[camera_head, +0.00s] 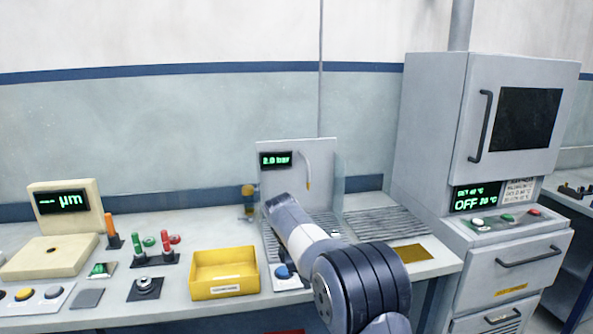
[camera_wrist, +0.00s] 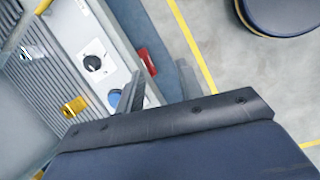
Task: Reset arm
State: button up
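My arm reaches up over the front of the bench in the head view, its dark blue and white links lying across the station with the "2.0 bar" display (camera_head: 276,160). The fingers are hidden behind the arm there. In the wrist view a dark housing fills the bottom, and a narrow dark finger of my gripper (camera_wrist: 132,93) sticks up beside a blue button (camera_wrist: 115,98). Nothing held is visible.
A yellow bin (camera_head: 224,273) stands left of my arm. Coloured plugs (camera_head: 150,247) and a beige "µm" gauge (camera_head: 62,212) are further left. A grey oven cabinet (camera_head: 490,150) stands right, reading OFF. The wrist view shows a black knob (camera_wrist: 92,63) and floor with yellow lines.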

jog(key=s+d+f+m+y+b, duration=0.1)
jog(key=s+d+m+b, duration=0.4)
jog(key=s, duration=0.5)
jog(key=shift+s+d+f+m+y, duration=0.2)
jog(key=shift+d+f+m+y, duration=0.15)
jog(key=shift+d+m, duration=0.65)
